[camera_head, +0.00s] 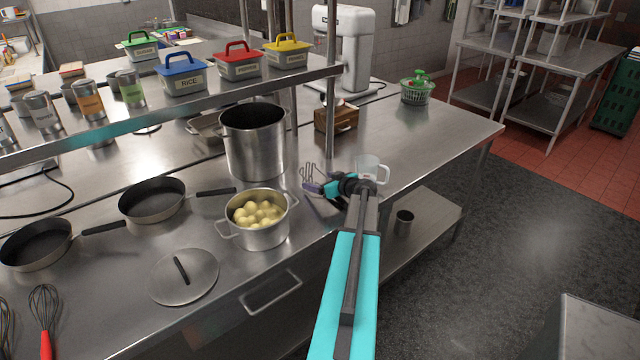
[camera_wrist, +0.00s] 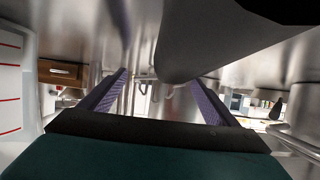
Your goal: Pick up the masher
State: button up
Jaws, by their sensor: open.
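The masher (camera_head: 309,174) lies on the steel counter, its zigzag wire head showing just beyond my gripper (camera_head: 318,192) in the head view. Its handle is mostly hidden there by my gripper and arm. In the wrist view my gripper (camera_wrist: 160,82) is open, with one purple finger on each side. A large grey rounded shape (camera_wrist: 195,45) reaches down between the fingers; it may be the masher's handle, but I cannot tell for sure. I see no finger closed on anything.
A clear measuring cup (camera_head: 371,169) stands close right of my gripper. A tall pot (camera_head: 253,145) and a pot of potatoes (camera_head: 262,238) stand left. A shelf post (camera_head: 331,110) and a wooden box (camera_head: 345,117) are behind.

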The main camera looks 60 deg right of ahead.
jog(key=shift+c, duration=0.5)
jog(key=c, duration=1.1)
jog(key=shift+r, duration=0.25)
jog(key=shift+r+b, duration=1.25)
jog(key=shift+r, duration=0.25)
jog(key=s+a+b, duration=0.1)
jog(key=s+b, duration=0.1)
jog(key=s, duration=0.3)
jog(key=s+a+r+b, duration=0.1)
jog(key=s+a, duration=0.1)
jog(key=s, duration=0.3)
jog(key=s+a+b, duration=0.2)
jog(key=s, duration=0.3)
jog(key=shift+a+r+b, duration=0.25)
jog(key=shift+r+b, duration=0.05)
